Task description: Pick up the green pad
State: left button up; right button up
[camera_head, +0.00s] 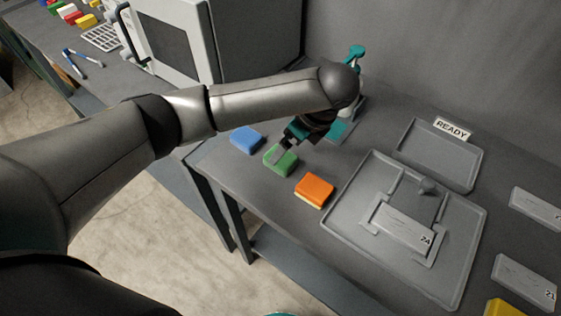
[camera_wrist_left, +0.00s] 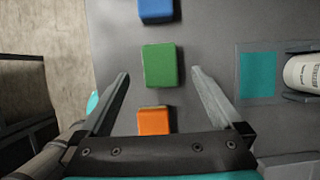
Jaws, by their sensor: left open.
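The green pad (camera_head: 281,160) lies on the grey table between a blue pad (camera_head: 246,139) and an orange pad (camera_head: 314,190). In the left wrist view the green pad (camera_wrist_left: 160,65) is ahead of and between the open fingers, with clear gaps at both sides. My left gripper (camera_head: 283,150) is over the green pad in the head view and hides part of it; it is open and empty in the left wrist view (camera_wrist_left: 160,80). I cannot tell the exact height above the pad. My right gripper is not in view.
The blue pad (camera_wrist_left: 156,10) and orange pad (camera_wrist_left: 153,121) flank the green one closely. A teal square (camera_head: 340,130) lies to the right of the gripper. A grey fixture tray (camera_head: 340,213), a READY tray (camera_head: 405,150) and a grey cabinet (camera_head: 255,40) stand around. The table's front edge is near.

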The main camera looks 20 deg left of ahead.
aim_at(281, 160)
pick_arm(q)
jog(key=x, duration=0.3)
jog(key=b+x, duration=0.1)
jog(key=x, duration=0.2)
jog(key=shift+d+f, duration=0.1)
jog(key=shift+f, duration=0.3)
jog(key=c, duration=1.4)
